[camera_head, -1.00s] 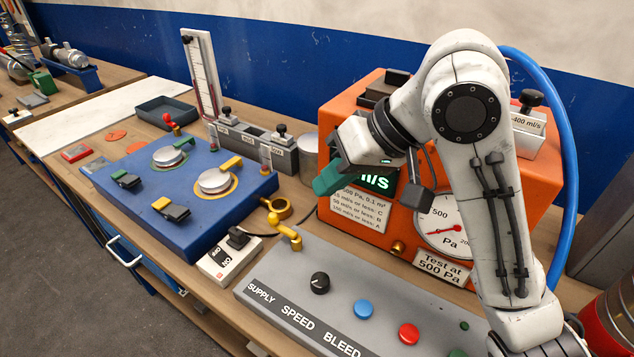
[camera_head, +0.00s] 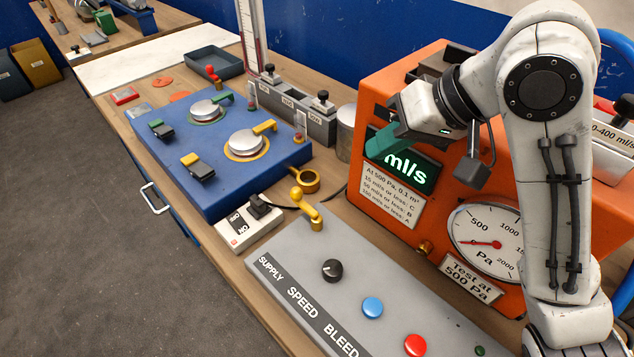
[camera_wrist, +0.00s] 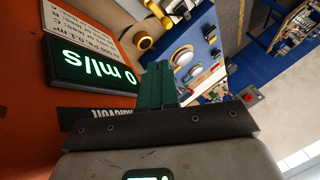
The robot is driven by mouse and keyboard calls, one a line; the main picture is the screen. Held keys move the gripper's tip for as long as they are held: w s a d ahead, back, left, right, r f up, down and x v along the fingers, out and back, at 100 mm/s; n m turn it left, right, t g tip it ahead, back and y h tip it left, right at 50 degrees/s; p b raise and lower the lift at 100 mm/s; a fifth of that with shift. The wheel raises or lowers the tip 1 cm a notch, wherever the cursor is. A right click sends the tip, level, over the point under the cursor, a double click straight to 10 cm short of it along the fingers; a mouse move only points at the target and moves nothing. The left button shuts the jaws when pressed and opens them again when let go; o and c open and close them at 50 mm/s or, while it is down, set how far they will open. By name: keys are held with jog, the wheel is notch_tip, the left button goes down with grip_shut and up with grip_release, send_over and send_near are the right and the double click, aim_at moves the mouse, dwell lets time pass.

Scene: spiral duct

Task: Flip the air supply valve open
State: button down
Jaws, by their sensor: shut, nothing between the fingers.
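The air supply valve, a yellow lever (camera_head: 309,211) on a short post, stands at the far left corner of the grey control panel (camera_head: 290,256), beside the word SUPPLY. The lever slants up and to the left in the head view. My gripper (camera_head: 378,150) has green fingers, shut and empty, in front of the lit ml/s display (camera_head: 410,172) of the orange tester (camera_head: 382,80). It is above and to the right of the lever, clearly apart from it. The wrist view shows the green fingers (camera_wrist: 157,86) together, with the display (camera_wrist: 95,75) at their left.
The grey panel also has a black SPEED knob (camera_head: 332,270), a blue button (camera_head: 372,307) and a red button (camera_head: 415,344). A yellow ring (camera_head: 305,181), a white switch box (camera_head: 243,232) and a blue box (camera_head: 210,195) with clamps lie beyond. The floor (camera_head: 60,220) at left is clear.

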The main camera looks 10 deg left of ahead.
send_near(307, 208)
jog(key=w+a+f, duration=0.1)
jog(key=w+a, duration=0.1)
jog(key=w+a+f, duration=0.2)
jog(key=shift+w+f+p, duration=0.2)
jog(key=shift+f+p, duration=0.1)
jog(key=shift+a, duration=0.1)
dwell(0.3)
jog(key=shift+r+n, duration=0.1)
jog(key=shift+n, duration=0.3)
